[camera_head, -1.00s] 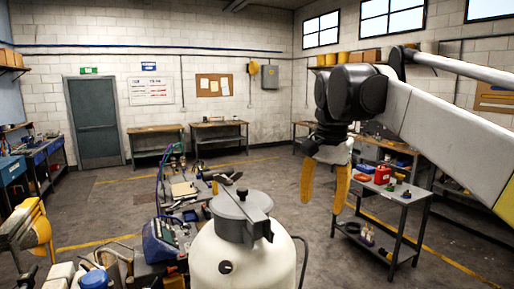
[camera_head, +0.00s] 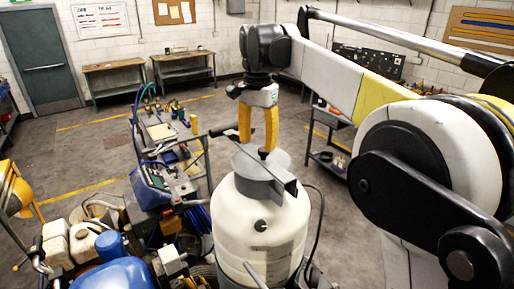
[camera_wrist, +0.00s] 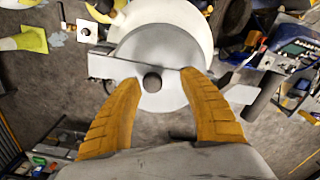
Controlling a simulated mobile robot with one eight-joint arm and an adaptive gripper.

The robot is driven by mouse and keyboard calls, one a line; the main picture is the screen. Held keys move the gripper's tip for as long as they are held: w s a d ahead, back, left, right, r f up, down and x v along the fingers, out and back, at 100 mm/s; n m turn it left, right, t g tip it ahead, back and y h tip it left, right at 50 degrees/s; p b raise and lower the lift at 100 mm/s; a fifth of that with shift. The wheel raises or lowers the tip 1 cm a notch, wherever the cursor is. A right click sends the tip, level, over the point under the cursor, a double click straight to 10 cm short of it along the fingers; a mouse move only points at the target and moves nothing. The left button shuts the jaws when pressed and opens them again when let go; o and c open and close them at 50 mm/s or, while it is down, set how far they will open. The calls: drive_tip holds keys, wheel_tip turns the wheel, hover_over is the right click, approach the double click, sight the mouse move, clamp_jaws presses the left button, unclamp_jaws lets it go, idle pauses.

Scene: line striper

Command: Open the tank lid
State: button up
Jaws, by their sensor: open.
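The cream-white tank (camera_head: 262,222) stands upright in the middle of the head view. A small dark round knob (camera_wrist: 152,82) shows by the bar in the wrist view. My gripper (camera_head: 258,148) is open, its two orange fingers pointing down just above the far side of the lid. In the wrist view my gripper (camera_wrist: 155,75) has one finger on each side of the knob, with nothing held. Whether the fingertips touch the lid or bar, I cannot tell.
A blue rounded cover (camera_head: 113,276) is at the lower left. A dark cart (camera_head: 328,160) stands behind right. A black hose (camera_head: 320,215) runs along the tank's right side.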

sight(264, 149)
drive_tip(key=d+f, duration=0.2)
drive_tip(key=shift+s+d, duration=0.15)
drive_tip(key=shift+d, duration=0.15)
drive_tip(key=shift+a+f, duration=0.3)
drive_tip(key=shift+a, duration=0.5)
drive_tip(key=shift+d+r, duration=0.1)
drive_tip(key=shift+d, duration=0.3)
drive_tip(key=c, duration=0.9)
clamp_jaws()
drive_tip(key=shift+a, duration=0.1)
drive_tip(key=shift+r, duration=0.25)
